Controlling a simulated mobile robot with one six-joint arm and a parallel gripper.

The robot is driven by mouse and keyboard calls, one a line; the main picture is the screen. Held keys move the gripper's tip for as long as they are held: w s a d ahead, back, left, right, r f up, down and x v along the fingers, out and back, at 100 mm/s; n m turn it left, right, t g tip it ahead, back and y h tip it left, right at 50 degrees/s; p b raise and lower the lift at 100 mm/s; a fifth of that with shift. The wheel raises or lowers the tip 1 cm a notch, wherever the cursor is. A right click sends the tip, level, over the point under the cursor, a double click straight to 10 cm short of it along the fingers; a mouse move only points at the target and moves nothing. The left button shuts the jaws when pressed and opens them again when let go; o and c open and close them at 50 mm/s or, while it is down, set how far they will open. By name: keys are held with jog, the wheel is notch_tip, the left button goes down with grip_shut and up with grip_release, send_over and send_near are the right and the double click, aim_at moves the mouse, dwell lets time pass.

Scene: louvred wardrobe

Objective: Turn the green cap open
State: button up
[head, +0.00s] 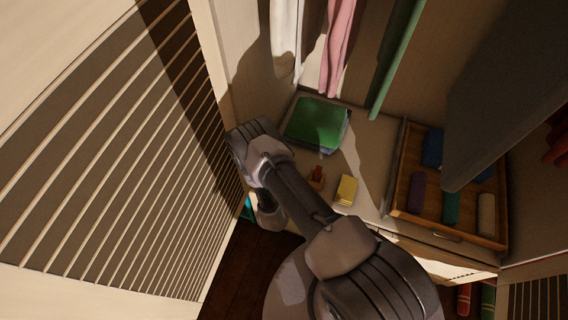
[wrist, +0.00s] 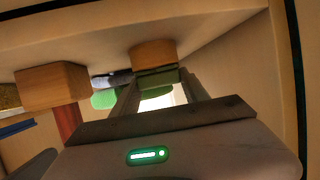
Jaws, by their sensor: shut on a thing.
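In the wrist view, a dark green piece (wrist: 157,78), which looks like the green cap, sits directly below a rounded wooden part (wrist: 153,53). My gripper (wrist: 160,84) has one finger on each side of the green piece and is shut on it. How far the cap is turned cannot be told. In the head view, my arm bends down beside the louvred door (head: 120,150); the fingertips and the cap are hidden there.
A wooden block (wrist: 52,86) stands left of the fingers in the wrist view. In the head view, a folded green cloth (head: 318,122), a yellow box (head: 346,190) and a small red item (head: 317,175) lie on the shelf. An open drawer (head: 404,175) holds rolled cloths.

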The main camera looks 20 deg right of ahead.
jog(key=n+y+p, duration=0.1)
jog(key=n+y, duration=0.1)
jog(key=n+t+y+p, duration=0.1)
jog(key=n+y, duration=0.1)
jog(key=shift+d+r, duration=0.15)
jog(key=shift+w+n+y+p, duration=0.1)
jog(key=shift+n+y+p, duration=0.3)
jog(key=shift+n+y, duration=0.95)
jog(key=shift+y, duration=0.45)
jog(key=o, duration=1.4)
